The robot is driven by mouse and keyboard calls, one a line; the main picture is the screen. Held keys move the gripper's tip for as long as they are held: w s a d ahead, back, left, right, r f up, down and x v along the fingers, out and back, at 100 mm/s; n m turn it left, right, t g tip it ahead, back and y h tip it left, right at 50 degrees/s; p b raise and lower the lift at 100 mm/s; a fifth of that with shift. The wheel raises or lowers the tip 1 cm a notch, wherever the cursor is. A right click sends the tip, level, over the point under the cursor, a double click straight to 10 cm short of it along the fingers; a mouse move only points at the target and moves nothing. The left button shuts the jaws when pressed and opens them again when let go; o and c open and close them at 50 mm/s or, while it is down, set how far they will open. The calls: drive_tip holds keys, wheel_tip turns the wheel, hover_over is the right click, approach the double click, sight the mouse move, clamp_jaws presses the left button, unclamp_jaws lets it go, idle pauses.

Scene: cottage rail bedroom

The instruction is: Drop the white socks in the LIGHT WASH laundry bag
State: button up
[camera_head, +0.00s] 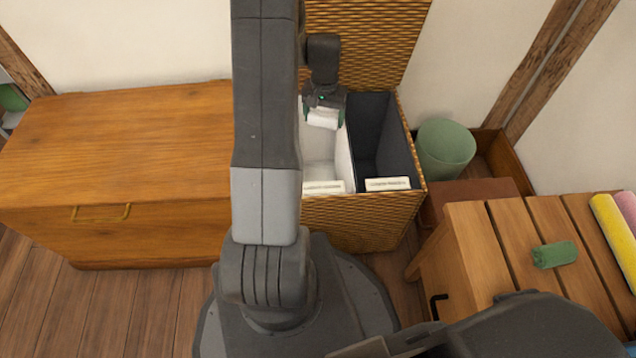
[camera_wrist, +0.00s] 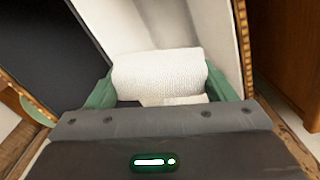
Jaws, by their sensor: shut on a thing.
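My gripper (camera_head: 323,112) is shut on the white socks (camera_head: 323,119), a rolled white bundle held between its green fingers. The socks also show in the wrist view (camera_wrist: 160,75), with a finger on each side. The gripper and socks are over the white-lined bag (camera_head: 340,158), the left compartment of a wicker hamper (camera_head: 360,222). A dark-lined compartment (camera_head: 368,135) is to its right. Each compartment has a white label on its front rim, the left one (camera_head: 323,187) and the right one (camera_head: 388,184); their lettering is too small to read. My arm hides the hamper's left side.
The hamper's wicker lid (camera_head: 375,40) stands open behind. A wooden chest (camera_head: 120,160) is at the left. A green cylindrical bin (camera_head: 445,148) stands at the right. A slatted wooden bench (camera_head: 500,245) holds a green roll (camera_head: 554,254) and a yellow roll (camera_head: 612,235).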

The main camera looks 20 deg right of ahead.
drive_tip(key=shift+f, duration=0.25)
drive_tip(key=o, duration=1)
wheel_tip(320, 180, up, 14)
drive_tip(key=p, duration=0.4)
drive_tip(key=shift+p, duration=0.3)
drive_tip(key=shift+f, duration=0.15)
wheel_tip(320, 180, down, 14)
drive_tip(key=b, duration=0.5)
drive_tip(key=shift+f, duration=0.15)
wheel_tip(320, 180, up, 4)
drive_tip(key=p, duration=0.2)
drive_tip(key=shift+f+p, duration=0.25)
drive_tip(key=shift+p, duration=0.1)
drive_tip(key=shift+r+p, duration=0.7)
drive_tip(key=shift+r, duration=0.35)
drive_tip(key=shift+f, duration=0.1)
